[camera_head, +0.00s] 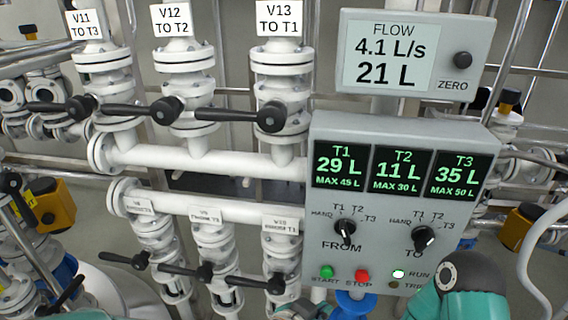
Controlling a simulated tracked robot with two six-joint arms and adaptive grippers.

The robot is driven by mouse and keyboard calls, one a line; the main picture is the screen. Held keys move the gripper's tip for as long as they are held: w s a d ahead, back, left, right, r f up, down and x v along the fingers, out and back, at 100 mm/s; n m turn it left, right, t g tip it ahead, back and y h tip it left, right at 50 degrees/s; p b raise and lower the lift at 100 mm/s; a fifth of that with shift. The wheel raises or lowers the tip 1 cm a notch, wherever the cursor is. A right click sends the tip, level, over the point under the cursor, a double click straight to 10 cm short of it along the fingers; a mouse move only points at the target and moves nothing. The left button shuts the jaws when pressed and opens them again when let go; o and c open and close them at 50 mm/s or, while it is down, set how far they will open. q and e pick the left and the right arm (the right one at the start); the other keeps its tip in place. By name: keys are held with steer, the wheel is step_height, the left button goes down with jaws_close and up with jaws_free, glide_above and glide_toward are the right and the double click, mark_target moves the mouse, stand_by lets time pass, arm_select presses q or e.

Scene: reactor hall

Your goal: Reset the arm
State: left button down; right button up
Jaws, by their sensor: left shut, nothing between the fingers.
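My left gripper (302,308) shows only in part, at the bottom edge below the grey control panel (322,262). It is shut and empty, and its fingertips are hard to make out. It looks apart from the panel, though the gap is hard to judge. A teal and dark grey part of my arm stands at the lower right, in front of the panel's corner. My right gripper does not show.
The flow meter (480,35) reads 4.1 L/s and 21 L. Tank displays (402,172) read 29, 11 and 35 L; the RUN lamp (398,273) is lit. Valve levers (240,115) point left. Lower levers (232,278) and a blue fitting (355,303) are near the gripper.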

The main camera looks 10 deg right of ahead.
arm_select(q)
steer(key=w+a+f+n+g+y, duration=0.25)
steer(key=a+f+n+y, duration=0.2)
steer(key=a+f, duration=1.45)
steer(key=s+a+f+n+g, duration=0.2)
steer(key=s+f+n, duration=0.1)
steer(key=s+f, duration=0.3)
steer(key=s+a+f+n+g, duration=0.2)
steer(key=s+f+n, duration=0.2)
steer(key=s+f, duration=0.2)
steer(key=shift+s+a+h, duration=0.25)
steer(key=shift+s+h, duration=0.1)
steer(key=shift+s, duration=0.8)
